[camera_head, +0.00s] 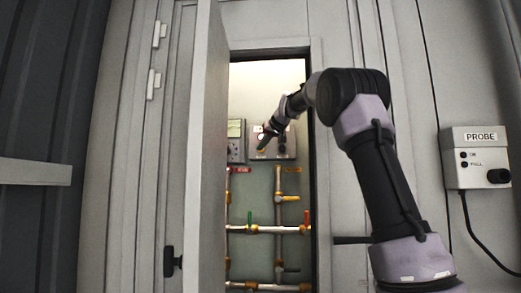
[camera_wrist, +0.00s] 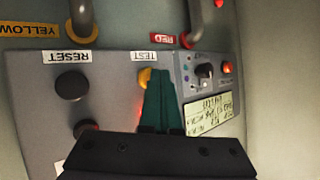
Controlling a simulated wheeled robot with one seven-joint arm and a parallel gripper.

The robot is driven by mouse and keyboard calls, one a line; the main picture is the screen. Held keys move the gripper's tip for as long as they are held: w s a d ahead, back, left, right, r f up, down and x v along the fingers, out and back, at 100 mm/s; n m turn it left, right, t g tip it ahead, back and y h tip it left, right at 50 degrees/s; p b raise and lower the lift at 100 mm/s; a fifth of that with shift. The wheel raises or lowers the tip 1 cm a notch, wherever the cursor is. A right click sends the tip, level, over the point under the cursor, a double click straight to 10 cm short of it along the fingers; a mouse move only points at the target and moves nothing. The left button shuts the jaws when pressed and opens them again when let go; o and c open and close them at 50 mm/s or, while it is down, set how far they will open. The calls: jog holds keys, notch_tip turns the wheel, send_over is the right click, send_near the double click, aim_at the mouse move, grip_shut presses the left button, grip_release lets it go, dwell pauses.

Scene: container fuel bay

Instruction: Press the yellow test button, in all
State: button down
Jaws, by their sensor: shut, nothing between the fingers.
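The yellow test button (camera_wrist: 144,77) shows in the wrist view just under the TEST label (camera_wrist: 152,56), on a grey panel (camera_wrist: 112,66). It is partly hidden by my gripper (camera_wrist: 159,74), whose teal fingers are shut together and empty. The fingertips lie over the right side of the button in the picture; I cannot tell whether they touch it. In the head view, my gripper (camera_head: 265,136) reaches through the open doorway to the control panel (camera_head: 284,145), where the button is too small and covered to make out clearly.
A black RESET knob (camera_wrist: 72,84) sits beside the button. Pipes with coloured valve handles (camera_head: 279,229) fill the cabinet below. The open door (camera_head: 207,150) stands left; a PROBE box (camera_head: 478,160) hangs right.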

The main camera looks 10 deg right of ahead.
jog(key=shift+s, duration=0.1)
jog(key=shift+s+a, duration=0.3)
jog(key=shift+s, duration=0.4)
jog(key=shift+s, duration=0.15)
jog(key=s, duration=0.1)
jog(key=s+a, duration=0.1)
jog(key=s, duration=0.2)
jog(key=shift+s+a, duration=0.25)
dwell(0.8)
